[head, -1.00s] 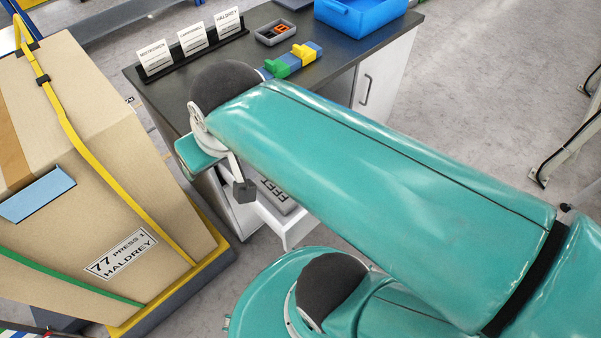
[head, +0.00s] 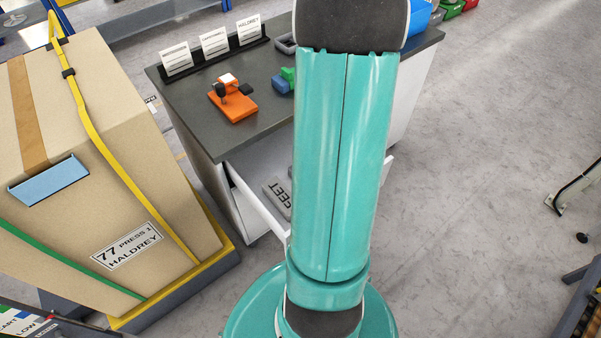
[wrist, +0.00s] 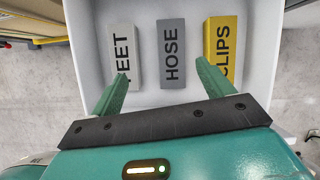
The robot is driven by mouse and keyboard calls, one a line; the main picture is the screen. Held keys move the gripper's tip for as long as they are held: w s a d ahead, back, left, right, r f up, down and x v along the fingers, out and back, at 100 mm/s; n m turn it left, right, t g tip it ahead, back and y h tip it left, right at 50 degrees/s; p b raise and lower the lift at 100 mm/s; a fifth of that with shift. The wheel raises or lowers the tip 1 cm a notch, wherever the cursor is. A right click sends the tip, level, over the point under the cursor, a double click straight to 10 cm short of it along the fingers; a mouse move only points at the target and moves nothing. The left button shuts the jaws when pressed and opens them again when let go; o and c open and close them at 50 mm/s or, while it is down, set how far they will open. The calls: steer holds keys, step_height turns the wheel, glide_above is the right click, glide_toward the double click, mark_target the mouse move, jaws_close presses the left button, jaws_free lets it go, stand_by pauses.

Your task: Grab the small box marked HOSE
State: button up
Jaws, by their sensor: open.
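The grey box marked HOSE (wrist: 172,54) lies in a white open drawer (wrist: 92,15) in the wrist view, between two other boxes. A light grey box marked FEET, its first letter cut off by my finger (wrist: 124,48), is on its left. A yellow box marked CLIPS (wrist: 224,42) is on its right, partly covered by my right finger. My gripper (wrist: 162,69) is open and empty, its fingers either side of the HOSE box's near end in the picture. In the head view my arm hides the gripper and the HOSE box; the FEET box (head: 278,196) shows.
The drawer belongs to a dark-topped counter (head: 190,105). On the counter are an orange device (head: 233,104) with a black lever and three white cards in a black holder (head: 214,48). A large strapped carton (head: 120,170) stands close on the left. Open floor (head: 470,190) lies right.

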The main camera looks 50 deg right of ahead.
steer(key=shift+m+g, duration=0.3)
steer(key=shift+m, duration=0.6)
steer(key=f, duration=0.3)
steer(key=d+f, duration=0.1)
steer(key=f, duration=0.2)
steer(key=d+f, duration=0.1)
steer(key=f, duration=0.2)
steer(key=shift+w, duration=0.35)
steer(key=shift+x, duration=3.15)
steer(key=shift+s+d, duration=0.15)
steer(key=c, duration=1.1)
